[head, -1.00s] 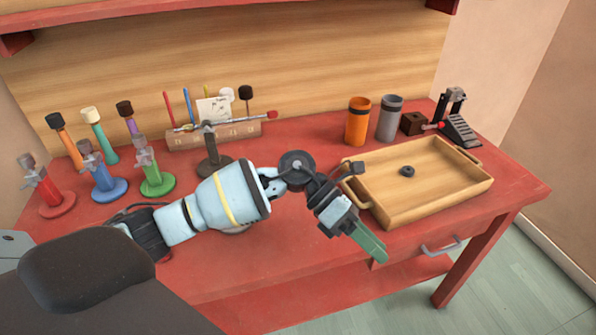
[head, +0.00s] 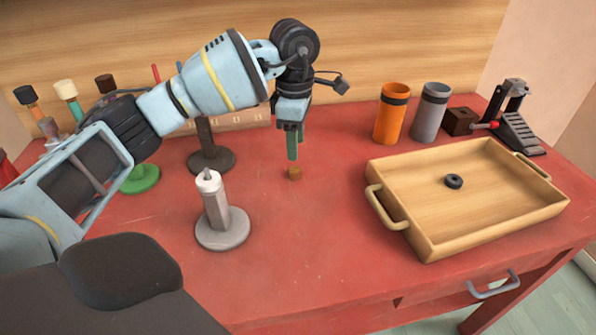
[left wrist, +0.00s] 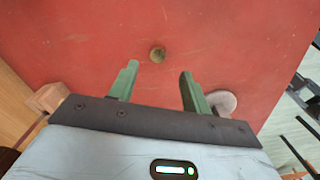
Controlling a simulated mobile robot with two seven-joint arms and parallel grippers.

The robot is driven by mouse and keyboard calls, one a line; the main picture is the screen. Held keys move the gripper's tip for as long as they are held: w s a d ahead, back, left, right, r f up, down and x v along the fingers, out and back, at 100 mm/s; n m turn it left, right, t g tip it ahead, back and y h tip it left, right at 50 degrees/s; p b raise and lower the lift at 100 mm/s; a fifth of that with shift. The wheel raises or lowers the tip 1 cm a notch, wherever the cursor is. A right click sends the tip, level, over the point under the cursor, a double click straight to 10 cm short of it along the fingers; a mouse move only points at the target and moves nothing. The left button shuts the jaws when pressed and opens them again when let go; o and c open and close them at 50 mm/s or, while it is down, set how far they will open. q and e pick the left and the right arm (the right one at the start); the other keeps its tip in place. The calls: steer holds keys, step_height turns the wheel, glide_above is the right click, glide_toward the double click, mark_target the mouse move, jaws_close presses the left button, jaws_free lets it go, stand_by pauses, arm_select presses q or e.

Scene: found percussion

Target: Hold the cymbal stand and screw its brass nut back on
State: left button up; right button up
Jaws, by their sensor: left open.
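The cymbal stand (head: 215,212) is a grey post on a round base with a white collar and a thin tip on top; it stands upright on the red table. The small brass nut (head: 294,173) lies on the table to its right, and shows in the left wrist view (left wrist: 157,54) just past my fingertips. My left gripper (head: 294,156) points down, open and empty, over the nut; its green fingers (left wrist: 159,68) spread to either side. A grey round base (left wrist: 223,103) is partly hidden behind one finger in the wrist view. My right gripper is not in view.
A wooden tray (head: 432,249) with a black ring (head: 454,181) is at the right. Orange (head: 391,116) and grey (head: 430,114) cups and a black pedal (head: 517,129) stand behind it. A dark stand (head: 210,160) stands behind the cymbal stand. The front middle is clear.

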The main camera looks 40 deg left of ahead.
mark_target(293, 169)
arm_select(q)
steer(key=shift+a+r, duration=0.15)
steer(key=shift+a, duration=0.15)
steer(key=shift+d, duration=0.1)
steer(key=shift+f, duration=1.3)
steer(key=shift+f, duration=2.6)
